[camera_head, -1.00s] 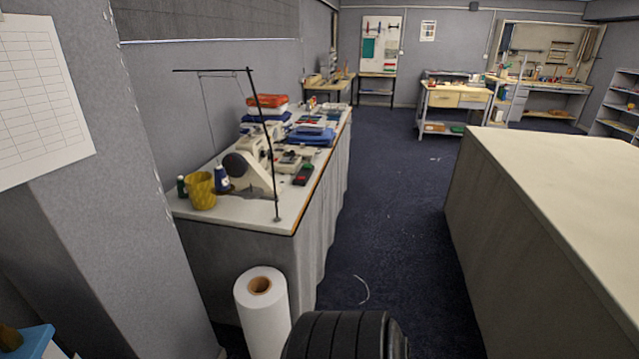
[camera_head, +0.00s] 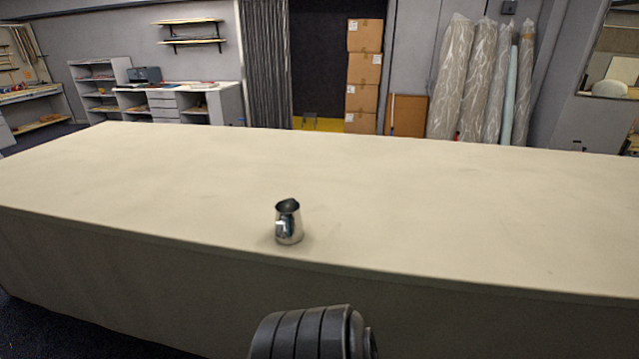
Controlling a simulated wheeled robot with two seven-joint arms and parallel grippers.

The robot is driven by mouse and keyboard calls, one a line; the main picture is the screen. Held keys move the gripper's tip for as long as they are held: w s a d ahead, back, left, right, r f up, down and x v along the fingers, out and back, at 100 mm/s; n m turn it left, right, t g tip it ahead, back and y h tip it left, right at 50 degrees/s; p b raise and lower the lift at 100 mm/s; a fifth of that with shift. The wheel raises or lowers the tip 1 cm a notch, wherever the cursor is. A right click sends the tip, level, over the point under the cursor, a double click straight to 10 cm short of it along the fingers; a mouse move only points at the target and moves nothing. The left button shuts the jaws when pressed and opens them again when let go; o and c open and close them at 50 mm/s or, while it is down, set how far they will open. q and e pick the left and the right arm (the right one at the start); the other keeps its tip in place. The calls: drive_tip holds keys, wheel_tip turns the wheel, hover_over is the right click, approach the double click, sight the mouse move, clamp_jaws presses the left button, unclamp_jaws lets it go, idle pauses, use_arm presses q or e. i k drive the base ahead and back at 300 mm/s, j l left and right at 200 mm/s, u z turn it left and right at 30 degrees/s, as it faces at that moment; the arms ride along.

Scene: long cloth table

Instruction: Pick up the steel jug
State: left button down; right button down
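The steel jug (camera_head: 289,226) is a small shiny metal pitcher with an open top. It stands upright on the long cloth-covered table (camera_head: 430,215), close to the table's near edge and a little left of the view's middle. Nothing touches it. Neither of my grippers shows in the head view, so their state is hidden.
The tabletop around the jug is bare. The table's near side drops as a cloth wall across the view. Behind it are stacked cardboard boxes (camera_head: 364,70), wrapped rolls (camera_head: 480,80), a dark curtain (camera_head: 266,65) and a white drawer unit (camera_head: 180,103). Dark floor shows at lower left.

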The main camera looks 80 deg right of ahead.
sight(289, 229)
drive_tip(key=z, duration=2.5)
drive_tip(key=l+u, duration=0.25)
drive_tip(key=l, duration=0.75)
